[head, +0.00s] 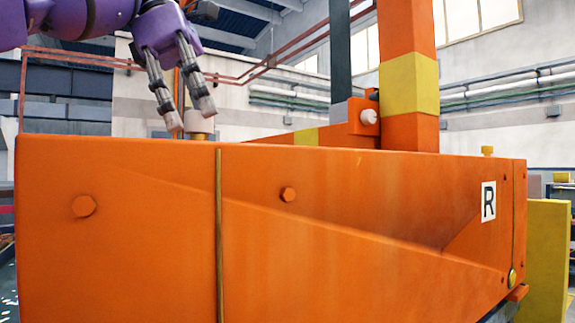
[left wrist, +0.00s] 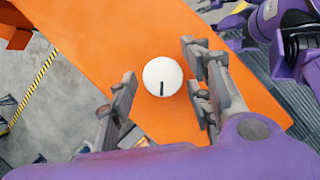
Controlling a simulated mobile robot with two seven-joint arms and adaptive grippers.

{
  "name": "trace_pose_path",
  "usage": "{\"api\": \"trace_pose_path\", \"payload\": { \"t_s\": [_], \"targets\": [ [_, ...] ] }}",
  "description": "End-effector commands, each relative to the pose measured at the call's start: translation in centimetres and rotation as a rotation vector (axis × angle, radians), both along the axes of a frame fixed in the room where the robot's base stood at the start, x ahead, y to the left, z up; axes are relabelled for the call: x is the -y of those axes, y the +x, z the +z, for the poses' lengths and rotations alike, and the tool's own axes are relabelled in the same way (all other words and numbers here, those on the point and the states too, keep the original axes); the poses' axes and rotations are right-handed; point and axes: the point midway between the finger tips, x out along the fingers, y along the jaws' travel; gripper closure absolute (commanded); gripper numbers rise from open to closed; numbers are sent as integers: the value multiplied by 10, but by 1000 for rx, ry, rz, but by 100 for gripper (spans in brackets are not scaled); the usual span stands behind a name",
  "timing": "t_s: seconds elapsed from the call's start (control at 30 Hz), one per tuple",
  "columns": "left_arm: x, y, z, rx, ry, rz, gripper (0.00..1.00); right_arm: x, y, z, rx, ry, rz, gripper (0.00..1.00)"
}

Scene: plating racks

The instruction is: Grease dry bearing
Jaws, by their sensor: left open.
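A pale round-topped cylinder (head: 201,124) with a brass-coloured base stands on the top edge of the orange beam (head: 320,230). In the left wrist view its white top (left wrist: 160,68), marked with a short dark line, lies between my open fingers. My left gripper (head: 190,112) is open, pointing down, with its fingertips around or just above this cylinder; I cannot tell whether they touch it. A pinkish-white knob (head: 369,117) sits on an orange block by the post. No part is clearly identifiable as a dry bearing. My right gripper is not in view.
An orange post with a yellow band (head: 409,84) and a dark upright bar (head: 340,50) rise behind the beam. An "R" label (head: 488,201) and a small yellow cap (head: 487,151) are at the right end. A yellow-black striped line (left wrist: 35,90) marks the grey floor.

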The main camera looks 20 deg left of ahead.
Motion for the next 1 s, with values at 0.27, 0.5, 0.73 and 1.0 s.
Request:
{"api": "trace_pose_path", "payload": {
  "t_s": [0.27,0.5,0.73,1.0],
  "targets": [
    [-1,0,-1,-1,-1,38,54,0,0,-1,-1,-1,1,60],
    [-1,-1,-1,-1,-3,145,54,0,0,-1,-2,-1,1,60],
    [-1,-2,-1,-2,-2,286,54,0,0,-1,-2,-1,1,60],
    [-1,-4,-1,0,0,544,54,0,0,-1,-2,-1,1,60]
  ]
}}
